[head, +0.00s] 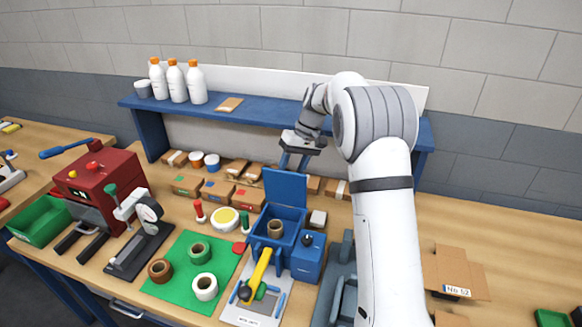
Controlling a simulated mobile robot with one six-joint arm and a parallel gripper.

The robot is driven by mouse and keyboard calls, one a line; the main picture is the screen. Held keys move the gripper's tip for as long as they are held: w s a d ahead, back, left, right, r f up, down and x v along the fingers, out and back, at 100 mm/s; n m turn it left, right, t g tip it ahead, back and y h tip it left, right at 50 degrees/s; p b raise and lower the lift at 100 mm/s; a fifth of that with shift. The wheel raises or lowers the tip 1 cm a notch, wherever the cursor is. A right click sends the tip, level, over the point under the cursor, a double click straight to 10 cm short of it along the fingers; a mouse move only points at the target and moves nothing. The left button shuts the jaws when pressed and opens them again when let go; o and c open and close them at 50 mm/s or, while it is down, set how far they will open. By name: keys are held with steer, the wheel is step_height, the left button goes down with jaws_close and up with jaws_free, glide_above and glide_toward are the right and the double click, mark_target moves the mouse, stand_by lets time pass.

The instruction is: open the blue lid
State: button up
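The blue lid (285,187) stands upright at the back edge of a blue box (261,241). The box is open at the top, and a brown roll (275,228) shows inside it. My gripper (294,167) is above and just behind the lid's top edge as seen here, pointing down. Its two fingers look spread apart with nothing between them. Whether a finger touches the lid cannot be told from this view.
A blue shelf (255,113) with white bottles (176,82) runs behind my gripper. Small cartons (218,191) stand left of the lid. A smaller blue box (307,262) is right of the open box.

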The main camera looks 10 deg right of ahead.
steer(key=shift+s+a+f, duration=0.1)
steer(key=shift+s+f, duration=0.05)
steer(key=shift+f, duration=0.15)
steer(key=p+v, duration=0.4)
steer(key=v, duration=0.4)
steer(key=shift+r, duration=0.15)
